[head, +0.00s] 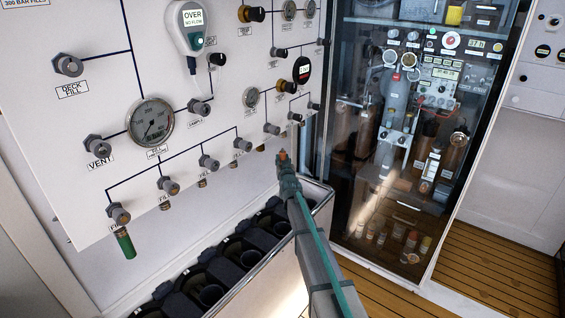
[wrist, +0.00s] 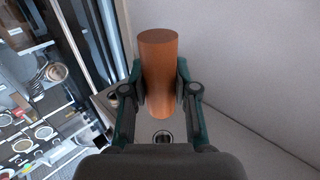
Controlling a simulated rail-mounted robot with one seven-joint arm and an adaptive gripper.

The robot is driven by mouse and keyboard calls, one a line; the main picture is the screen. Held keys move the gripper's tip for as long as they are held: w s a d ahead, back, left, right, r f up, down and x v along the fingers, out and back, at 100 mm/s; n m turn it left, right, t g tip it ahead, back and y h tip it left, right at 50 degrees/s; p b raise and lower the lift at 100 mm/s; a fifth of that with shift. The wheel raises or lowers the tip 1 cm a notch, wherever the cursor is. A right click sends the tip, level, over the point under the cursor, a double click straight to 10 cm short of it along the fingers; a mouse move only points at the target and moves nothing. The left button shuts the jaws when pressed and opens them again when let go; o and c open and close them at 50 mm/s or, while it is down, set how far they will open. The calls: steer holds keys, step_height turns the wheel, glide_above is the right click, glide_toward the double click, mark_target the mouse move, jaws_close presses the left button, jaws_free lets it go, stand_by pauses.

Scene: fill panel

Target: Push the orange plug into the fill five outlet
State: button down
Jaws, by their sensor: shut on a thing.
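My gripper (head: 286,168) is shut on the orange plug, whose tip (head: 282,155) shows in the head view just below the right part of the panel. In the wrist view the plug is a copper-orange cylinder (wrist: 158,75) between the two fingers (wrist: 160,90), along their length. Fill outlets run in a row along the panel's lower edge. The fifth from the left (head: 260,147) seems to be fill five, but its label is too small to read. The plug is right of and slightly below this outlet, apart from it in the picture.
The white panel (head: 60,140) carries valves and gauges. A green plug (head: 125,243) hangs at the leftmost outlet. A glass-fronted cabinet (head: 350,200) stands at right. Wooden floor (head: 500,265) is clear.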

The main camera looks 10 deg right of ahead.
mark_target(283, 152)
steer(key=shift+r+p, duration=1.1)
steer(key=shift+r, duration=0.9)
steer(key=shift+r+p, duration=1.15)
steer(key=shift+r, duration=0.45)
stand_by(0.4)
steer(key=c, duration=0.8)
jaws_free()
steer(key=shift+s, duration=0.15)
steer(key=s, duration=1.1)
steer(key=shift+s+a, duration=0.15)
steer(key=shift+s, duration=0.2)
